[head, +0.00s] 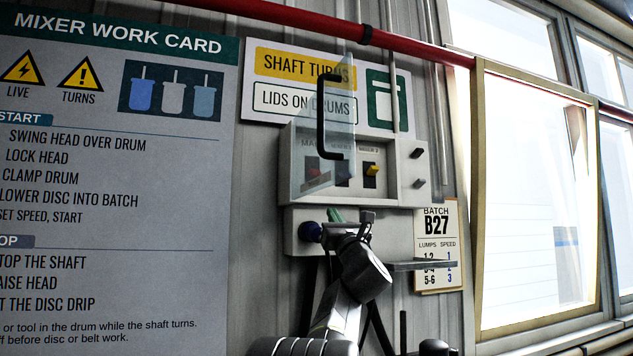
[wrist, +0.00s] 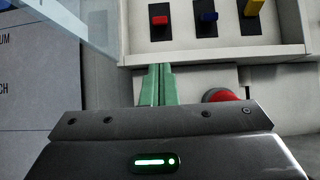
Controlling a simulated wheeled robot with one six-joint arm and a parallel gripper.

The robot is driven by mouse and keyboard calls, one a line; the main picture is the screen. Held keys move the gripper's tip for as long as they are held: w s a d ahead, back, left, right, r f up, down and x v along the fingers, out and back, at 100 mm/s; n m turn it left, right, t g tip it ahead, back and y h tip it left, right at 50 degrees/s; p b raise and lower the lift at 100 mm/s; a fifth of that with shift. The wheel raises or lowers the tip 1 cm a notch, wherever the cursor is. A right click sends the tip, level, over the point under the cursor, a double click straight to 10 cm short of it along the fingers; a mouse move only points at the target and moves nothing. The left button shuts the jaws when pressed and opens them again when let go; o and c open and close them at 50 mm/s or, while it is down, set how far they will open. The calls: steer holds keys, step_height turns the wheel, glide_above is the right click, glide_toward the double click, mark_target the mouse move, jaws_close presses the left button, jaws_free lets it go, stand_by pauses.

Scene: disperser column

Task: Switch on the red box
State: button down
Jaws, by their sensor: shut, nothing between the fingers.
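A grey switch box (head: 408,163) is on the wall. In the wrist view it carries a red switch (wrist: 159,20), a blue switch (wrist: 208,16) and a yellow switch (wrist: 253,7), each on a black plate. In the head view the red switch (head: 315,173) shows through a clear cover (head: 338,110) with a black handle (head: 321,115). The cover stands swung out toward the left. My gripper (wrist: 157,70) has its green fingers shut and empty, below the red switch and apart from it. In the head view my gripper (head: 336,215) is just under the box. Whether any switch is on I cannot tell.
A red button (wrist: 222,95) is right of my fingers, partly hidden by my gripper. A work card (head: 110,240) is at the left, a batch card (head: 437,225) at the right.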

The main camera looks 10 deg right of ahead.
steer(key=shift+p+x, duration=4.9)
steer(key=shift+x, duration=3.05)
